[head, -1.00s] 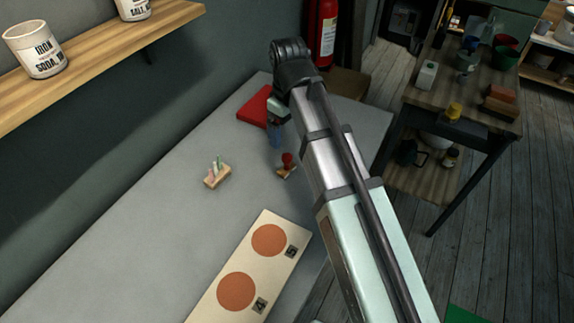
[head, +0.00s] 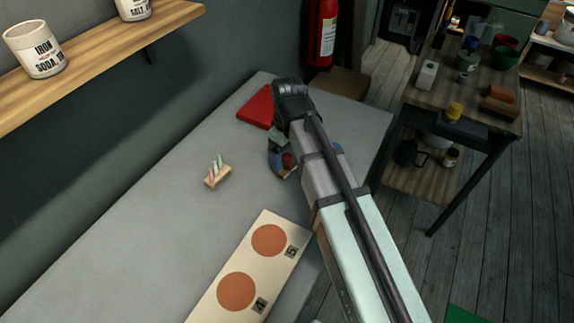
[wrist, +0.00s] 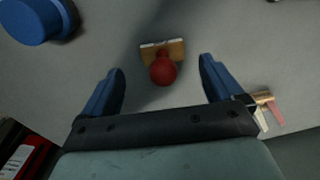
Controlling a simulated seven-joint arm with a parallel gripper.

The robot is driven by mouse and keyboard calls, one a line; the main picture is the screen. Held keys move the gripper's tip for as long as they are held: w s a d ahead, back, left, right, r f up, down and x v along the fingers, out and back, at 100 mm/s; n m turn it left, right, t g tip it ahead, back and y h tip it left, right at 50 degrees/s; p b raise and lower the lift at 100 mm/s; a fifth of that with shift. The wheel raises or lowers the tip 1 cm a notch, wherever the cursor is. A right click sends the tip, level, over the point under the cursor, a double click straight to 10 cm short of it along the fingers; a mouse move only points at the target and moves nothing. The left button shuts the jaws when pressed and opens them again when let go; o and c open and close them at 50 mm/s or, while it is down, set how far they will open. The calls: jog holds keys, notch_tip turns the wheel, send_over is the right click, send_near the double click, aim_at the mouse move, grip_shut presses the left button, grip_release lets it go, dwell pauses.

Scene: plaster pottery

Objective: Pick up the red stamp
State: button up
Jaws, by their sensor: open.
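The red stamp (head: 287,161) stands on the grey table, with a round red knob on a small wooden base. In the wrist view the red stamp (wrist: 163,70) is upright between and slightly beyond my blue fingertips. My gripper (wrist: 160,85) is open, with a finger on each side of the stamp and a gap to both. In the head view my gripper (head: 280,160) is low over the table at the stamp, and my arm hides part of it.
A blue round object (wrist: 38,20) lies near the stamp. A red flat item (head: 256,106) is at the table's back. A small wooden holder with chalk-like sticks (head: 217,175) and a board with orange discs (head: 250,270) are to the left and front.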

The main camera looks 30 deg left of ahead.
aim_at(287, 164)
jog(key=shift+s+f, duration=0.2)
jog(key=shift+f, duration=2.1)
jog(key=c, duration=1.1)
jog(key=shift+r, duration=0.1)
jog(key=shift+c, duration=0.2)
